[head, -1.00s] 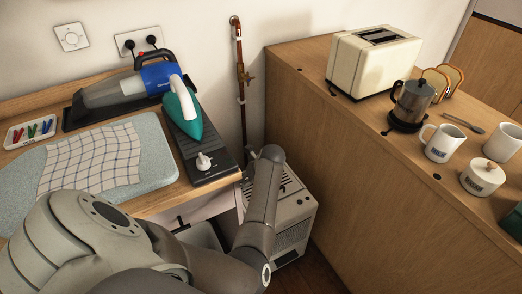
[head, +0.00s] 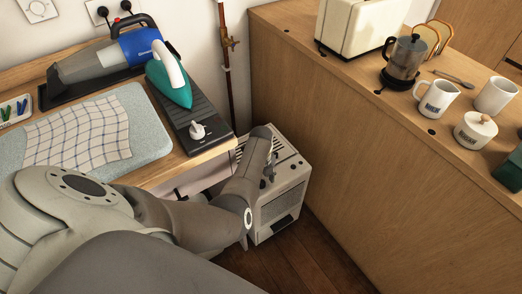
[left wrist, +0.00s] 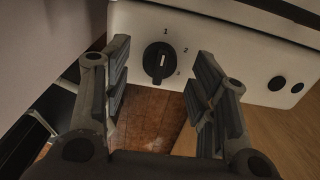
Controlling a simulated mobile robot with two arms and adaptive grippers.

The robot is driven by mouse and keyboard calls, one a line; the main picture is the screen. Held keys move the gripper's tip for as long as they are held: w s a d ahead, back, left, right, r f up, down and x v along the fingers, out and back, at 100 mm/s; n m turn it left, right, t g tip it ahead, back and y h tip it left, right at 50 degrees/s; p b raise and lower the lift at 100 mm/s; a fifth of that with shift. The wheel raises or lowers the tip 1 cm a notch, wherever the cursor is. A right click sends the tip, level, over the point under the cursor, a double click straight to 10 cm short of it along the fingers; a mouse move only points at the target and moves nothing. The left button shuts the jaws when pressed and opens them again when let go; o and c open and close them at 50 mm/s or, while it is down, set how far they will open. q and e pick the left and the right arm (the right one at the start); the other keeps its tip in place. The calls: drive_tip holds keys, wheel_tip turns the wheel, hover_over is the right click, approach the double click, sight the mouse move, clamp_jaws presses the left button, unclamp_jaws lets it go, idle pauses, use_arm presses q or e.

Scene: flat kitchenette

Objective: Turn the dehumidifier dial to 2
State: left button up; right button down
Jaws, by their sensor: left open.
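The dehumidifier (head: 283,208) is a pale box on the floor between the counter and the wooden partition. In the left wrist view its pale face (left wrist: 220,45) carries a round black dial (left wrist: 160,63) with the numbers 1, 2 and 3 around its upper right side. The dial's white mark looks upright, nearest the 1. My left gripper (head: 269,172) is over the dehumidifier's top. My right gripper is not in view.
The counter holds an iron (head: 172,82) on a dark board with a white knob (head: 197,130), a handheld vacuum (head: 100,62) and a checked cloth (head: 75,135). The wooden partition (head: 340,140) stands close on the right. A pipe (head: 228,60) runs behind. The floor (head: 300,262) in front is clear.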

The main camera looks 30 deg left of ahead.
use_arm(q)
drive_tip(key=shift+f, duration=0.8)
drive_tip(key=c, duration=1)
drive_tip(key=shift+c, duration=0.2)
drive_tip(key=m, duration=0.5)
drive_tip(key=shift+m, duration=0.3)
drive_tip(key=m+p, duration=0.1)
drive_tip(key=m, duration=0.5)
drive_tip(key=shift+m, duration=0.3)
